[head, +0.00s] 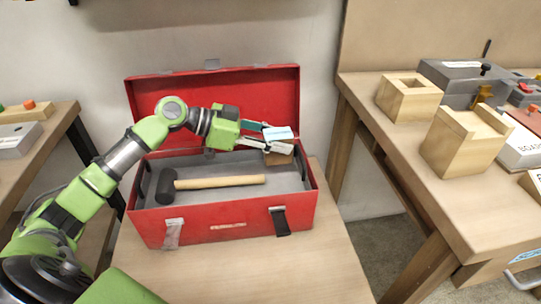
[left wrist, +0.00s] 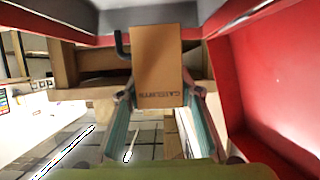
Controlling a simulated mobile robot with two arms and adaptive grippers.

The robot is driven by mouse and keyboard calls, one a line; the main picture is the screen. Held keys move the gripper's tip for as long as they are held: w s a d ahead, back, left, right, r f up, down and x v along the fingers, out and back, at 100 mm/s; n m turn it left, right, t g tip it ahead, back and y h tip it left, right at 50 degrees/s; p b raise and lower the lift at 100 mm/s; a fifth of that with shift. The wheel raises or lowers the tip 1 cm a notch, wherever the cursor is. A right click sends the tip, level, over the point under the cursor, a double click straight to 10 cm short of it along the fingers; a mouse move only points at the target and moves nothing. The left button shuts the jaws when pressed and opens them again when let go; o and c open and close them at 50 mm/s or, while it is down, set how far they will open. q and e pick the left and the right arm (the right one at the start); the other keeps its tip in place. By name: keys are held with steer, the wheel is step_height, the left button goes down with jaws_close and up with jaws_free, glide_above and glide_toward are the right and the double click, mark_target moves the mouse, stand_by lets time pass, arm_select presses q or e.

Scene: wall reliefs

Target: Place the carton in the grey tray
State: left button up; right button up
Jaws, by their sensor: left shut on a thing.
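The carton (head: 278,158) is brown cardboard and partly hidden by my fingers in the head view. In the left wrist view the carton (left wrist: 157,65) shows a plain brown face with dark printing near the fingertips. My left gripper (head: 276,141) is shut on it, with a finger on each side. The carton is over the right back part of the grey tray (head: 288,182), inside the open red toolbox. I cannot tell whether its underside touches the tray. My right gripper is not in view.
A hammer (head: 220,182) with a wooden handle lies in the tray. The red toolbox (head: 235,229) stands on a wooden table (head: 335,262), its lid (head: 215,92) raised behind my arm. A bench at right holds wooden blocks (head: 468,140).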

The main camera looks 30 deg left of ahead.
mark_target(272, 153)
arm_select(q)
steer(key=shift+w+a+f, duration=0.25)
steer(key=shift+a+f, duration=0.15)
steer(key=shift+f, duration=0.15)
steer(key=shift+w+a+f, duration=0.2)
steer(key=shift+a+f, duration=0.2)
steer(key=shift+f, duration=0.1)
steer(key=shift+w+a+f+b, duration=0.1)
steer(key=shift+a+f+b, duration=0.1)
steer(key=shift+f, duration=0.7)
steer(key=shift+a+f+b, duration=0.1)
steer(key=shift+f+b, duration=0.1)
steer(key=shift+f, duration=0.7)
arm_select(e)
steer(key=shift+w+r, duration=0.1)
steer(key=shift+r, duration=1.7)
arm_select(q)
steer(key=o, duration=1.3)
steer(key=shift+f, duration=0.1)
steer(key=shift+c, duration=0.2)
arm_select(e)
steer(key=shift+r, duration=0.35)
arm_select(q)
steer(key=v, duration=0.6)
steer(key=shift+a, duration=0.1)
steer(key=shift+s+a+r, duration=0.4)
steer(key=shift+s+a, duration=0.05)
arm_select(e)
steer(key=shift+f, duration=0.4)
